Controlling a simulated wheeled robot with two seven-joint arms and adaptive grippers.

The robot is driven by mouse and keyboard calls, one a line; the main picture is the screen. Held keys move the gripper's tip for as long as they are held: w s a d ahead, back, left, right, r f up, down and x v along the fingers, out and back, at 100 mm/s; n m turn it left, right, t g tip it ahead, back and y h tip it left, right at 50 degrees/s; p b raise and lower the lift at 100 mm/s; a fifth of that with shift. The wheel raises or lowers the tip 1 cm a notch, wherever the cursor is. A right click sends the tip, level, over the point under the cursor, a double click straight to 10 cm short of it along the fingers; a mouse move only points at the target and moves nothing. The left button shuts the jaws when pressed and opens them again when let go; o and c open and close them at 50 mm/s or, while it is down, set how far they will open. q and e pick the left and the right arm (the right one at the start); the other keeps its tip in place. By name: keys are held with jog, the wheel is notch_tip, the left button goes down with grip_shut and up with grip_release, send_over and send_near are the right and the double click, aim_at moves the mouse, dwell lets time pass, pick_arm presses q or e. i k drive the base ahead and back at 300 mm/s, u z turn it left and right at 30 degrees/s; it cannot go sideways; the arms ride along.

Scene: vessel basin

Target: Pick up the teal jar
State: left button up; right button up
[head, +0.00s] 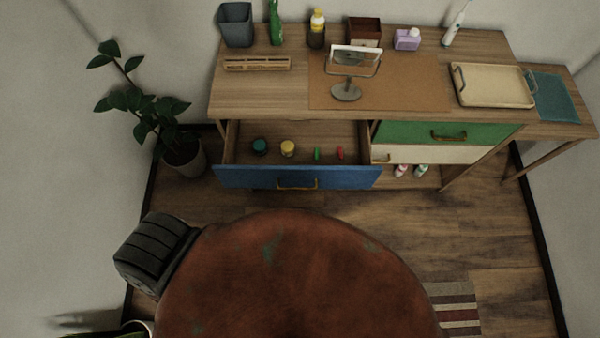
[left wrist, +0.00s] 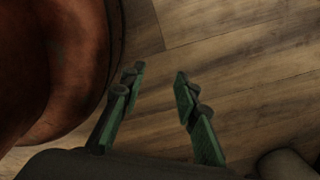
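The teal jar (head: 260,146) stands inside the open blue drawer (head: 230,177), near its left end. It is small and round with a dark top. A yellow jar (head: 288,148) stands just to its right. My left gripper (left wrist: 158,76) shows in the left wrist view with its two fingers apart and nothing between them, above the wooden floor. The teal jar is not in that view. Neither gripper shows in the head view.
The drawer also holds a green item (head: 317,154) and a red item (head: 340,153). The desk top (head: 280,95) carries a mirror (head: 347,90) and a tray (head: 494,86). A potted plant (head: 184,158) stands left of the drawer. Bare floor (head: 400,220) lies in front.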

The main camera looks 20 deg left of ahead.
aim_at(260, 145)
jog(key=k, duration=0.2)
jog(key=u, duration=2.25)
jog(key=k, duration=0.75)
jog(key=z, duration=1.4)
